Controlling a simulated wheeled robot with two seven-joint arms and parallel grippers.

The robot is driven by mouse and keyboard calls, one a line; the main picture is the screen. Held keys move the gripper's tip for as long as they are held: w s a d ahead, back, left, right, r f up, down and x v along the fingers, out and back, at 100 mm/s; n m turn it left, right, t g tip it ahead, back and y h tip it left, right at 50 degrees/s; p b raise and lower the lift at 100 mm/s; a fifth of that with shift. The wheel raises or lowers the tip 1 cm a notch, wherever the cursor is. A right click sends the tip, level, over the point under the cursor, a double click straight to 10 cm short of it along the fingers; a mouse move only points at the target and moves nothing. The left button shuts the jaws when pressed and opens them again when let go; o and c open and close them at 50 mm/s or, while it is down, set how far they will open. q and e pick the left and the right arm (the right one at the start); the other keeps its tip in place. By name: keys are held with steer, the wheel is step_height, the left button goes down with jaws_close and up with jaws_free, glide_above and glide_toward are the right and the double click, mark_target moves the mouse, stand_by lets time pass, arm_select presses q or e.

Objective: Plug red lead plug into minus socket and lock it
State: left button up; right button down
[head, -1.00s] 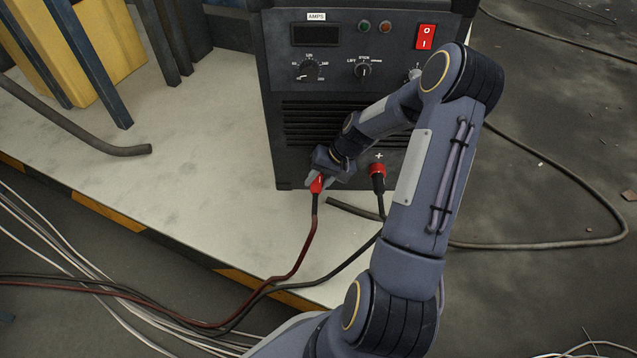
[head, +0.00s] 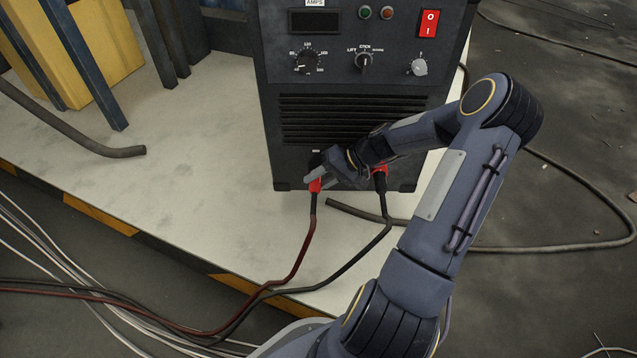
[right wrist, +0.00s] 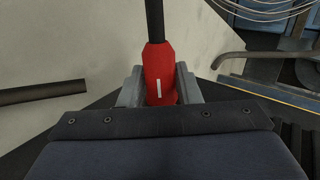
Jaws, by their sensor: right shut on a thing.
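My right gripper (head: 325,176) is shut on the red lead plug (head: 316,185) at the lower left of the welder's front panel (head: 290,160). In the right wrist view the red plug (right wrist: 160,75) sits between the two grey fingers, its white mark facing the camera and its cable leaving at the top. The minus socket is hidden behind the gripper and plug, so I cannot tell how far the plug is in or whether it is locked. A second red plug (head: 380,172) with a black cable sits at the right socket, partly covered by my wrist. My left gripper is not in view.
The welder stands on a pale bench top (head: 190,170) with a striped front edge. The red lead's cable (head: 300,265) and a black cable hang over that edge. A loose dark pipe end (head: 125,151) lies at the left. Blue posts and a yellow block (head: 80,50) stand at the back left.

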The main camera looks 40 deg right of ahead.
steer(key=shift+a+f+t+y+b, duration=0.15)
steer(key=shift+f+t+y+b, duration=0.05)
steer(key=shift+t+y+b, duration=0.25)
steer(key=shift+s+f+t+y, duration=0.15)
steer(key=shift+t+y, duration=0.2)
steer(key=shift+y, duration=0.2)
steer(key=c, duration=1.5)
jaws_free()
steer(key=shift+r+y, duration=0.25)
steer(key=shift+y, duration=0.15)
steer(key=o, duration=0.5)
steer(key=shift+o, duration=0.2)
